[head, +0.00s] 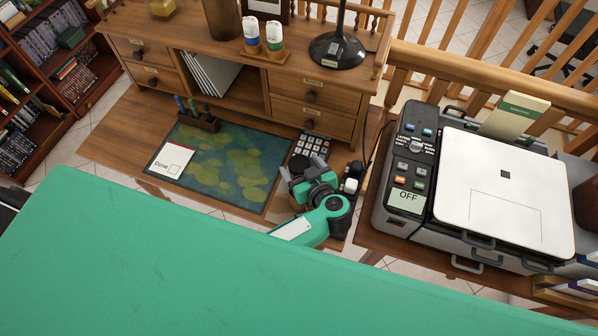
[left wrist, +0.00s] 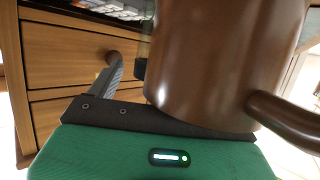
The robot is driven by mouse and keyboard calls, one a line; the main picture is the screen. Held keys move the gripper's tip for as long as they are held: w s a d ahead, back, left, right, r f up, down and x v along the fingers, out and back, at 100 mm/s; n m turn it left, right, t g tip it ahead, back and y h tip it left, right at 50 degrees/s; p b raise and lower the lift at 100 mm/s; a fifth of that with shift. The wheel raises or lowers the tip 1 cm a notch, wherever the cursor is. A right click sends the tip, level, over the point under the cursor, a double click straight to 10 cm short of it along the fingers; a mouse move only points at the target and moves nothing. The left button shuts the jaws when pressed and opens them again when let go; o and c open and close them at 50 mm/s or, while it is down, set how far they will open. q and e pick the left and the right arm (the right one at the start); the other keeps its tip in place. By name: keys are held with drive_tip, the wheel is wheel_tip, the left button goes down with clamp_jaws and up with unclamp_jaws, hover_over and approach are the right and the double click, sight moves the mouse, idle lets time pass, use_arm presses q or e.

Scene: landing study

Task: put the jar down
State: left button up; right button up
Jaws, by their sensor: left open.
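A glossy brown jar (left wrist: 225,60) with a side handle (left wrist: 285,120) fills the right half of the left wrist view. It looks upright, close in front of my left gripper's palm. One dark finger (left wrist: 112,80) shows to its left with a gap between; the other finger is hidden behind the jar. In the head view my left gripper (head: 308,180) is over the front right part of the desk, beside the mat. It is open. The gripper and arm largely hide the jar there, and its base contact with the desk cannot be seen.
The wooden desk (head: 110,135) carries a map-patterned mat (head: 225,165), a white card (head: 172,158), a pen holder (head: 200,120) and a calculator (head: 312,146). A grey machine (head: 405,165) with a white lid stands right. A large green surface (head: 150,265) fills the foreground.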

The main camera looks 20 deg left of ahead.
use_arm(q)
drive_tip(key=shift+c, duration=0.2)
drive_tip(key=c, duration=1.6)
